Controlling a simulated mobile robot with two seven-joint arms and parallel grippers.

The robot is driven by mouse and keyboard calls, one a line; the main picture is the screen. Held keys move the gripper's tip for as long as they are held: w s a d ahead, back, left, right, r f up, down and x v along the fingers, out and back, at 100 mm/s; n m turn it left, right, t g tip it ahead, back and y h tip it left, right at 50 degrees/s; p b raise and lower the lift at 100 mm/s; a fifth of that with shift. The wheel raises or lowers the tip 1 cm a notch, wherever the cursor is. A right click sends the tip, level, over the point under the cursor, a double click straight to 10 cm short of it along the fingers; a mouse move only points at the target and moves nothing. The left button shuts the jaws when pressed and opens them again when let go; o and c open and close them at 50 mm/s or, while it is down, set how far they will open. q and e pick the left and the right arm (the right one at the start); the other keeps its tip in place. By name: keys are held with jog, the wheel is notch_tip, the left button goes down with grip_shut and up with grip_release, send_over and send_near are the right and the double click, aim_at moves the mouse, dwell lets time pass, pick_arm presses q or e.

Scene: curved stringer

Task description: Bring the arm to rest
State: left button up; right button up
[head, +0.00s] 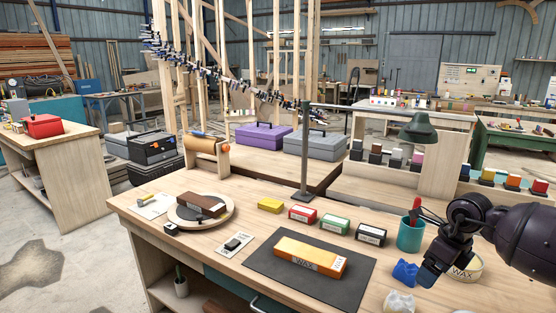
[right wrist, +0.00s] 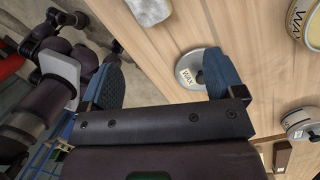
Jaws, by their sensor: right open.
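My right gripper (head: 436,272) hangs at the front right of the workbench, beside the round wax tin (head: 462,268), and partly hides it. In the right wrist view my right gripper (right wrist: 162,76) has its two blue-padded fingers wide apart with nothing between them. My left gripper is not in the head view.
The workbench (head: 160,225) holds an orange wax block (head: 300,252) on a dark mat (head: 265,270), several coloured blocks, a teal cup (head: 410,235) and a green lamp (head: 418,130).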

jog(key=w+a+r+m+t+y, duration=0.1)
jog(key=a+r+m+t+y, duration=0.5)
jog(key=a, duration=0.4)
jog(key=a+r+m+t+y, duration=0.35)
jog(key=a+m+y, duration=0.25)
jog(key=a+y, duration=0.3)
jog(key=s+d+f+m+t+h, duration=0.25)
jog(key=s+f+m+h, duration=0.3)
jog(key=f+m, duration=0.45)
jog(key=s+d+f+m+t+h, duration=0.2)
jog(key=s+d+f+m+h, duration=0.2)
jog(key=f+m+h, duration=0.65)
jog(key=s+d+f+m+g, duration=0.2)
jog(key=s+f+m, duration=0.2)
jog(key=s, duration=0.7)
jog(key=s+d+f+m+g, duration=0.2)
jog(key=s+f+m, duration=0.3)
jog(key=s+f, duration=0.3)
jog(key=s, duration=0.3)
jog(key=shift+s+f+h+p, duration=0.15)
jog(key=shift+s+h+p, duration=0.15)
jog(key=shift+s+h, duration=0.1)
